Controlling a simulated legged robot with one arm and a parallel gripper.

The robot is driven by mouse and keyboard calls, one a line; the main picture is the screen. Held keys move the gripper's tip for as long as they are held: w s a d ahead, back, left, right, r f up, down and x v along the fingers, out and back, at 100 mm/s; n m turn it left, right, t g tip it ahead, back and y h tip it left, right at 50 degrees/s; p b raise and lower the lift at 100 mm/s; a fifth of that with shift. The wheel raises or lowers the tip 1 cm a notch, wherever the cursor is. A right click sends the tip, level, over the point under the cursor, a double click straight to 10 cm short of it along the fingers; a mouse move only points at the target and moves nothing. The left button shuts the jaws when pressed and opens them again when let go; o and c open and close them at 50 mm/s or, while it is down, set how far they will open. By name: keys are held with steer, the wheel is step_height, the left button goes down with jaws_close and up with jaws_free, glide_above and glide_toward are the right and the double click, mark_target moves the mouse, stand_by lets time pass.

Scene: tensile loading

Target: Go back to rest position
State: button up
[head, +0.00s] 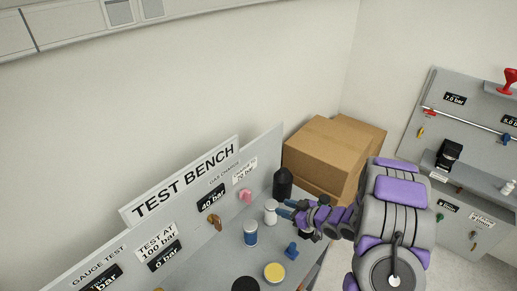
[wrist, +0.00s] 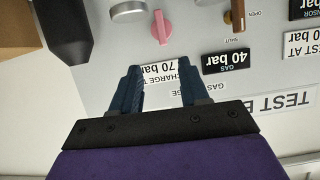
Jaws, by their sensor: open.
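My gripper (head: 286,208) is open, with two dark blue fingers, at the right end of the bench in the head view. Its fingers point left, close to a white cylinder (head: 271,212); I cannot tell whether they touch it. In the wrist view the gripper (wrist: 160,76) shows nothing between its fingers except the panel behind, with part of a "70 bar" label (wrist: 160,72). The test bench (head: 187,179) has a sloped grey panel with a pink knob (head: 245,196), which also shows in the wrist view (wrist: 161,28). My arm stretches in from the right.
A black cylinder (head: 283,184) stands just behind the gripper. A blue-and-white can (head: 250,234), a blue part (head: 291,251) and a yellow disc (head: 274,272) are on the bench. Cardboard boxes (head: 325,150) are behind. A grey wall panel (head: 455,130) stands at right.

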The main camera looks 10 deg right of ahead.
steer(key=w+d+r+m+g+h+b, duration=0.1)
steer(key=d+r+g+h+b, duration=0.2)
steer(key=d+h, duration=0.35)
steer(key=s+r+m+g+h+b, duration=0.2)
steer(key=s+r+m+h+b, duration=0.25)
steer(key=s, duration=0.45)
steer(key=s+a+g+y+b, duration=0.1)
steer(key=s+a, duration=0.4)
steer(key=s, duration=0.5)
steer(key=s+a+r+m+g+y+b, duration=0.1)
steer(key=s+a+g, duration=0.3)
steer(key=s, duration=0.7)
steer(key=s+a+r+g+y+b, duration=0.1)
steer(key=s+a+g+b, duration=0.1)
steer(key=s+a, duration=0.6)
steer(key=shift+s+a+g+b, duration=0.25)
steer(key=shift+s+b, duration=0.3)
steer(key=shift+s, duration=0.7)
steer(key=shift+r+m, duration=0.1)
steer(key=shift+m, duration=0.15)
